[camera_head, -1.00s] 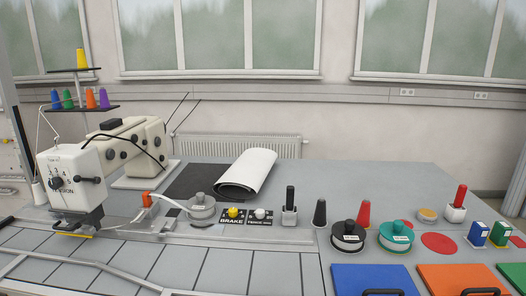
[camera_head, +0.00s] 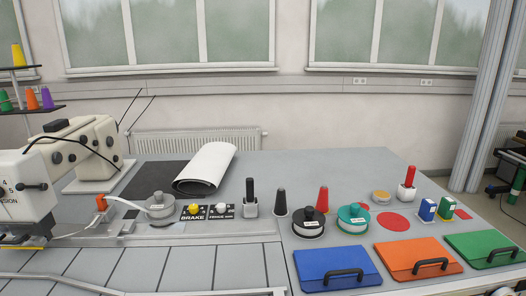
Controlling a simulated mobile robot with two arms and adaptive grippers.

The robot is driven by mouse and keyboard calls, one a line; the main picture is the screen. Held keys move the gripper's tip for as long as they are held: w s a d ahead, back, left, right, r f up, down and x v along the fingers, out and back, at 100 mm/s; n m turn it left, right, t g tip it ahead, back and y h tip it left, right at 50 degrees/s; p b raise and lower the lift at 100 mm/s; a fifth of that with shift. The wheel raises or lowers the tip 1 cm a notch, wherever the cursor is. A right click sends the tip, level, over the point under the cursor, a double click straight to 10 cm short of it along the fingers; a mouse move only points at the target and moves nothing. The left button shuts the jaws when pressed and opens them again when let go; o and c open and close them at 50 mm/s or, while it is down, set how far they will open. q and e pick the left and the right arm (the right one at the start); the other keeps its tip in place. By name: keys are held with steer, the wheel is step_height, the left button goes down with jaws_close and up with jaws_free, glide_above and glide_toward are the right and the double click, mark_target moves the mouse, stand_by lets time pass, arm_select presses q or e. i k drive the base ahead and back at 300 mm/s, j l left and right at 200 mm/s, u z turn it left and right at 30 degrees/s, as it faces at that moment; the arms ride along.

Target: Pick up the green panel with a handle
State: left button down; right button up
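The green panel (camera_head: 478,247) lies flat at the right front of the grey table, with a dark handle (camera_head: 503,252) on its front part. It is the rightmost of three panels with handles in a row. Neither of my grippers is in view.
An orange panel (camera_head: 405,257) and a blue panel (camera_head: 325,268) lie to its left. A sewing machine (camera_head: 85,150) stands left. A grey pillar (camera_head: 490,100) rises at right.

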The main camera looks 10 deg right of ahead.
mark_target(484, 249)
steer(key=z, duration=1.8)
steer(key=i+l+u, duration=0.1)
steer(key=u, duration=0.3)
steer(key=i+l+u, duration=0.1)
steer(key=l+u, duration=0.15)
steer(key=u, duration=0.15)
steer(key=l+u, duration=0.2)
steer(key=u, duration=0.25)
steer(key=l+u, duration=0.25)
steer(key=u, duration=0.15)
steer(key=i, duration=0.05)
